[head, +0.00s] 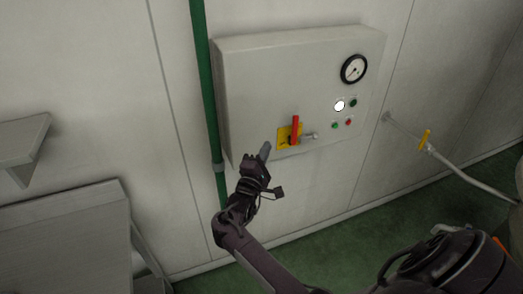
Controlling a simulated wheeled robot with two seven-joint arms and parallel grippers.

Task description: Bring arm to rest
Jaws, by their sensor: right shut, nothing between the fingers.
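My right gripper (264,152) is shut and empty. It is raised in front of the wall at the lower left part of a grey control box (260,75), just left of and below a red lever handle (295,130) on a yellow plate (283,137). The handle points upward. A small gap shows between the fingertips and the plate in the picture; the depth between them is hard to tell. My right arm comes up from the bottom edge. My left gripper is not in view.
The box also carries a round gauge (354,69), a lit white lamp (339,106) and small buttons. A green pipe (205,80) runs down left of it. A grey bench (65,225) and a shelf (22,140) are at left. Green floor (350,235) shows below.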

